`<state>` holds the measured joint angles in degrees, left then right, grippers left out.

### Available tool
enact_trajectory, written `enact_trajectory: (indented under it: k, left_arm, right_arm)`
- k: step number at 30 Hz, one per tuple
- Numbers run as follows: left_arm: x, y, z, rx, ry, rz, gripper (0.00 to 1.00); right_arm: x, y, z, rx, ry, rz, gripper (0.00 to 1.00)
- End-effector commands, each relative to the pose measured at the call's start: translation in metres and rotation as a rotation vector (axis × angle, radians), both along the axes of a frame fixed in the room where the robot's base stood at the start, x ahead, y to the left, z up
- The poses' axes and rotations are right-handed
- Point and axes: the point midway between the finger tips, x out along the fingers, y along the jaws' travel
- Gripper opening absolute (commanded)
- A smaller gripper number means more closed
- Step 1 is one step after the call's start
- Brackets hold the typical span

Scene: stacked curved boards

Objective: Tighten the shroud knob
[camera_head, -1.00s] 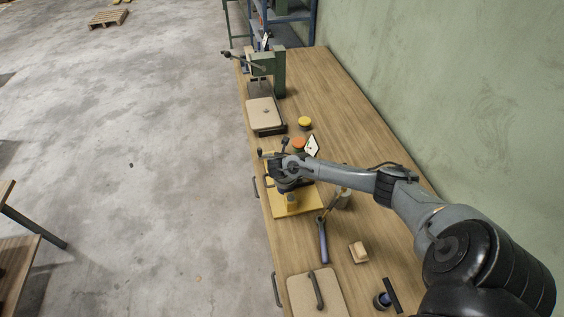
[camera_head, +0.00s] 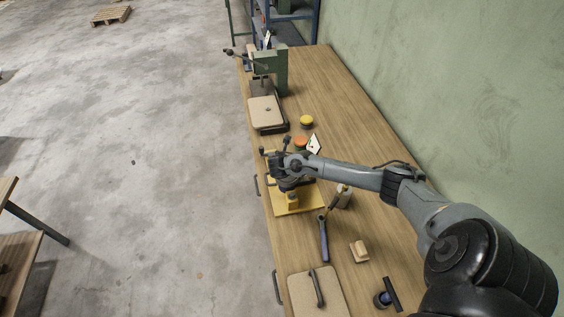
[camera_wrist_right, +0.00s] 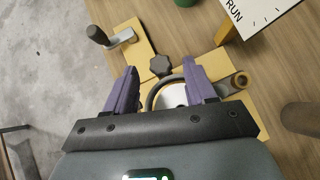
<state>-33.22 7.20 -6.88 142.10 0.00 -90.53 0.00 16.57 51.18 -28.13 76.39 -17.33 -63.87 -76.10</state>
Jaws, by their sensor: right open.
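A dark lobed knob (camera_wrist_right: 161,66) is at the middle of the right wrist view, next to a round ring with a bright disc (camera_wrist_right: 172,96), on a tan-yellow fixture (camera_wrist_right: 130,72). My right gripper (camera_head: 279,168) is over this fixture on the bench. In the wrist view its two purple fingers are apart and point towards the knob, which appears between the fingertips. No contact with the knob shows, and I cannot tell the height gap. In the head view my wrist hides the knob. My left gripper is not in view.
A RUN card (camera_wrist_right: 250,14) is at the upper right. On the bench (camera_head: 345,112) are a blue-handled tool (camera_head: 324,243), a wooden block (camera_head: 359,252) and a green press (camera_head: 280,72).

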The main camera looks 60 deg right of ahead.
Motion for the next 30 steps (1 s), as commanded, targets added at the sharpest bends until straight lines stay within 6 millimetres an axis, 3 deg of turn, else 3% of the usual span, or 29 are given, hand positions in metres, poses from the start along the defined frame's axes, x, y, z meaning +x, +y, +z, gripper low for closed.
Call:
enact_trajectory:
  k: [6,15,30]
  left_arm:
    - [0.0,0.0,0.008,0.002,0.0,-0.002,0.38]
    - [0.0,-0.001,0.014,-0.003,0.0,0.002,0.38]
    - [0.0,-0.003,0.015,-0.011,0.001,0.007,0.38]
  right_arm:
    - [-0.013,0.025,0.029,0.0,-0.001,0.004,0.55]
    - [-0.025,0.049,0.055,0.002,-0.001,0.0,0.55]
    - [-0.028,0.054,0.06,0.002,0.0,0.005,0.55]
